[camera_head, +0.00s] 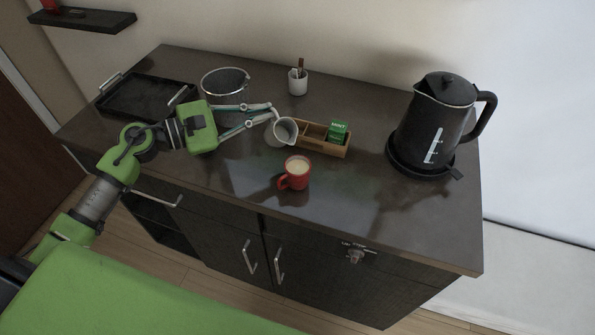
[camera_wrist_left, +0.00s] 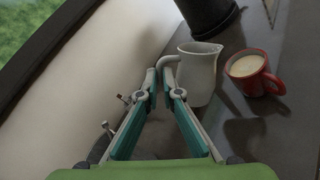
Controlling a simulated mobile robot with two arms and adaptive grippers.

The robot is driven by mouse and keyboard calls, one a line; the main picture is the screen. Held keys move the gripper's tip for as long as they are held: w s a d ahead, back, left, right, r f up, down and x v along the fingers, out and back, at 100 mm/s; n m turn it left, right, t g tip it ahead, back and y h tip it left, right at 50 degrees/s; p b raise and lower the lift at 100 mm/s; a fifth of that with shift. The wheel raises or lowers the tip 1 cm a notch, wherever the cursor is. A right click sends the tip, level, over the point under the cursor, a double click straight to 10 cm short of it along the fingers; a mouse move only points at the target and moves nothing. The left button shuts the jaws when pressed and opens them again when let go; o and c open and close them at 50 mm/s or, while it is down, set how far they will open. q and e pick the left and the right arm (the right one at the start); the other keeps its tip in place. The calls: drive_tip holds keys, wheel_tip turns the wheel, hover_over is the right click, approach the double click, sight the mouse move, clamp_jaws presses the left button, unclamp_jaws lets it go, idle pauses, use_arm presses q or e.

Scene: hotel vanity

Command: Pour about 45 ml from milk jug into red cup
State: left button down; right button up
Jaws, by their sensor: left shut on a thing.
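The milk jug (camera_head: 279,136) is a small pale grey-white pitcher. My left gripper (camera_head: 271,109) is shut on its handle and holds it behind and slightly left of the red cup. The jug's mouth seems to lean to the right in the head view; I cannot tell how far. The wrist view shows the jug (camera_wrist_left: 199,76) just beyond the fingertips (camera_wrist_left: 160,77). The red cup (camera_head: 294,179) stands upright on the counter with pale milky liquid inside; it also shows in the wrist view (camera_wrist_left: 272,82). No stream shows between them. My right gripper is out of view.
A black kettle (camera_head: 432,125) stands at right. A metal pot (camera_head: 225,84), a black tray (camera_head: 123,108) and a white holder (camera_head: 298,85) are behind. The counter's front right is clear.

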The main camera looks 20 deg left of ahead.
use_arm(q)
drive_tip(key=w+a+r+n+h+b, duration=0.1)
drive_tip(key=w+a+r+n+b, duration=0.1)
drive_tip(key=n, duration=0.5)
drive_tip(key=shift+w+a+r+n+b, duration=0.4)
drive_tip(key=shift+w+a, duration=0.4)
drive_tip(key=shift+a, duration=0.5)
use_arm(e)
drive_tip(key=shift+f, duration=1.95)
